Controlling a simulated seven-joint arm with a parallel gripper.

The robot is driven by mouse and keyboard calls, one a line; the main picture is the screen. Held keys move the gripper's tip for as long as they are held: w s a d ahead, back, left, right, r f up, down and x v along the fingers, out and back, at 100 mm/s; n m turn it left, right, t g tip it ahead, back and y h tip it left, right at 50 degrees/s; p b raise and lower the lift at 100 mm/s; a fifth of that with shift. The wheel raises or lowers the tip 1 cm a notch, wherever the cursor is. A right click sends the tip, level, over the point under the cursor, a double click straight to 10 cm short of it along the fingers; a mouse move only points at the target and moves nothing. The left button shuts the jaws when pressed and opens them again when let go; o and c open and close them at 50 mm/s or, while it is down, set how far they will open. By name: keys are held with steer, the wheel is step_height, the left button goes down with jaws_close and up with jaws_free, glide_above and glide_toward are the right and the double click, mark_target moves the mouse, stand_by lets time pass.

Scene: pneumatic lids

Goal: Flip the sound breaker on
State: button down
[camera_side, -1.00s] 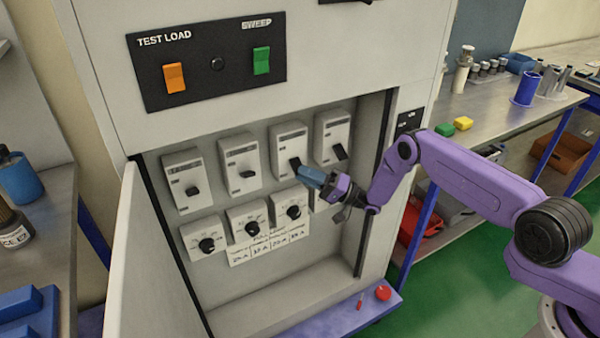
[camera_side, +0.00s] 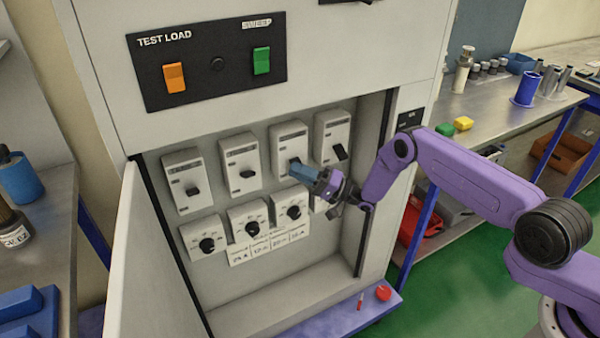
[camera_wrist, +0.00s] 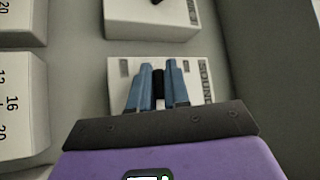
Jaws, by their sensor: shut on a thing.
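The sound breaker is a white box with a dark toggle lever, third from the left in the upper row in the side view (camera_side: 290,137). In the wrist view (camera_wrist: 122,72) its label begins with "SOUN". My gripper (camera_side: 293,167) has blue fingers and reaches in from the right to the lower part of that box. In the wrist view, its fingers (camera_wrist: 158,75) stand on both sides of the dark lever (camera_wrist: 158,90) and are shut on it. The fingers partly hide the lever, so its position is hard to tell.
Other breakers stand to the left (camera_side: 240,155) and right (camera_side: 333,130), with dark levers. Below is a row of round dials (camera_side: 250,228). The open cabinet door (camera_side: 145,260) stands at left. The cabinet's right wall (camera_side: 377,150) is close to my arm.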

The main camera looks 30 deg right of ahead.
mark_target(300, 158)
steer(key=m+h, duration=0.1)
steer(key=r+m, duration=0.1)
steer(key=m+h, duration=0.1)
steer(key=shift+s+d+r+g+h, duration=0.1)
steer(key=shift+s+r+g+h, duration=0.1)
steer(key=shift+s+g+h, duration=0.15)
steer(key=shift+r+m+g+h, duration=0.55)
steer(key=shift+m+g+h, duration=0.15)
steer(key=shift+m, duration=0.4)
steer(key=shift+w+r+m+g+h, duration=0.2)
steer(key=shift+r+m+g+h, duration=0.4)
steer(key=shift+m+g+h, duration=0.3)
steer(key=shift+w+r+m+g, duration=0.15)
steer(key=shift+r+m+g, duration=0.15)
steer(key=shift+m+g, duration=0.4)
steer(key=c, duration=1.5)
jaws_free()
steer(key=shift+o, duration=0.2)
steer(key=shift+r, duration=0.1)
steer(key=v, duration=1.7)
steer(key=shift+r, duration=0.3)
